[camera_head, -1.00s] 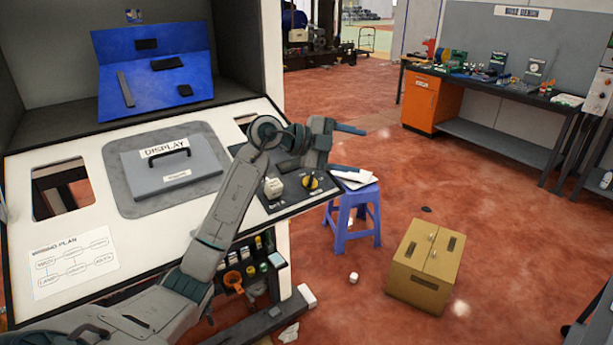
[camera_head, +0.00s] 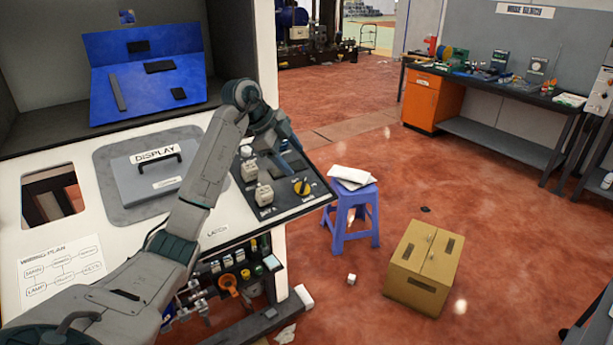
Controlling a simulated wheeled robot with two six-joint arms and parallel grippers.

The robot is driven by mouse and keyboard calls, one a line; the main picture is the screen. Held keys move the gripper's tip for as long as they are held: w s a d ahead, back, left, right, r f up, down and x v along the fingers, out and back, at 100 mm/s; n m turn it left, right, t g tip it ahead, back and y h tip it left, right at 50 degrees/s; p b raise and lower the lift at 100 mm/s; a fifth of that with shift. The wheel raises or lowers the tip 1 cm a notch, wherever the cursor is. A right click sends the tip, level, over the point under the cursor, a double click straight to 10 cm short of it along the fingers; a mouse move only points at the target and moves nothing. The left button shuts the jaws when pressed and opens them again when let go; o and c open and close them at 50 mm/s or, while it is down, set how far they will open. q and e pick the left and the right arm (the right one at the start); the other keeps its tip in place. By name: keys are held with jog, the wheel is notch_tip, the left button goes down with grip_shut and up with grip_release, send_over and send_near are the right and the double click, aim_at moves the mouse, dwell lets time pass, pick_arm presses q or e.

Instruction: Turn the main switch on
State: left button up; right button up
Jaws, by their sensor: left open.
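A dark control panel (camera_head: 280,203) is set in the right end of the white worktop. A yellow rotary knob with a dark handle (camera_head: 301,187) sits at its right side; it looks like the main switch, but its label is too small to read. My left gripper (camera_head: 292,158) is open and empty, pointing down over the panel, just behind and above the knob. It appears apart from the knob. Two pale block-like switches (camera_head: 264,195) (camera_head: 249,171) stand on the panel's left part. My right gripper is not in view.
A grey DISPLAY cover with a handle (camera_head: 150,183) lies left of my arm. A blue stool (camera_head: 352,215) stands close to the panel's right edge. A cardboard box (camera_head: 424,266) is on the red floor. A blue folder-like board (camera_head: 148,85) stands behind.

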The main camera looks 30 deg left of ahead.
aim_at(303, 182)
pick_arm(q)
jog(key=shift+n+g+y, duration=0.4)
jog(key=shift+n+g, duration=0.1)
jog(key=shift+n, duration=0.1)
jog(key=p+x, duration=0.1)
jog(key=x, duration=0.2)
jog(key=a+p+x, duration=0.1)
jog(key=p+x, duration=0.1)
jog(key=x, duration=0.1)
jog(key=a+p+x, duration=0.1)
jog(key=p+x, duration=0.1)
jog(key=x, duration=0.1)
jog(key=shift+w+f, duration=0.2)
jog(key=shift+f, duration=0.6)
jog(key=c, duration=1)
jog(key=shift+w+r+m+g, duration=0.1)
jog(key=shift+w+m+g, duration=0.05)
jog(key=shift+m+g, duration=0.7)
jog(key=shift+w+m+g, duration=0.1)
jog(key=shift+m+g, duration=0.45)
jog(key=shift+m, duration=0.6)
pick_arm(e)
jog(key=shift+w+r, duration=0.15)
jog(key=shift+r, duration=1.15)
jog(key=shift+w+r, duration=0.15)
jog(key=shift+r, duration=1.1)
